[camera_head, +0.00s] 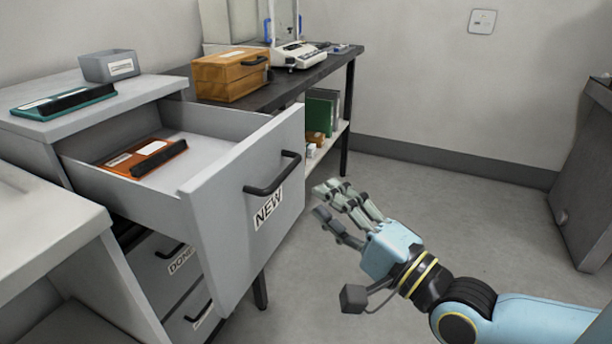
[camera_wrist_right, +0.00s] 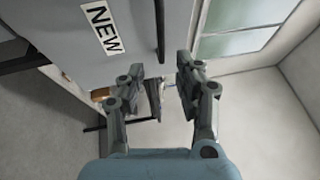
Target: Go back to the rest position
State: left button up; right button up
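My right gripper (camera_head: 336,203) is in front of the open drawer labelled NEW (camera_head: 222,232), to the right of its black handle (camera_head: 273,174) and apart from it. In the right wrist view the fingers of my right gripper (camera_wrist_right: 156,85) stand apart with nothing between them, and the NEW label (camera_wrist_right: 103,27) shows beyond them at the upper left. An orange-red case with a black grip (camera_head: 146,158) lies inside the drawer. My left gripper is not in either view.
A grey cabinet top (camera_head: 135,97) holds a teal case (camera_head: 64,102) and a grey bin (camera_head: 109,66). A dark table (camera_head: 285,91) behind bears an orange box (camera_head: 229,75) and a white scale (camera_head: 298,55). Open floor (camera_head: 420,195) lies right of the drawer; a dark grey cabinet (camera_head: 588,185) stands far right.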

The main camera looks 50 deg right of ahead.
jog(key=shift+s+f, duration=0.2)
jog(key=shift+s, duration=0.8)
jog(key=shift+w+r, duration=0.1)
notch_tip(320, 180, down, 15)
jog(key=w+n+g, duration=0.2)
jog(key=w+g, duration=0.1)
jog(key=s+f+n+g, duration=0.3)
jog(key=s+f, duration=0.1)
jog(key=f, duration=0.6)
jog(key=s+f+n+g, duration=0.3)
jog(key=s+f+g, duration=0.1)
jog(key=f, duration=0.5)
jog(key=s+a+f+n+g, duration=0.1)
jog(key=s+f+n+g, duration=0.3)
jog(key=s, duration=0.8)
jog(key=s+a+f+n+g, duration=0.1)
jog(key=s+f+n+g, duration=0.4)
jog(key=s+f, duration=0.5)
jog(key=s+n, duration=0.2)
jog(key=s, duration=0.1)
jog(key=shift+s+n, duration=0.3)
jog(key=shift+n, duration=0.1)
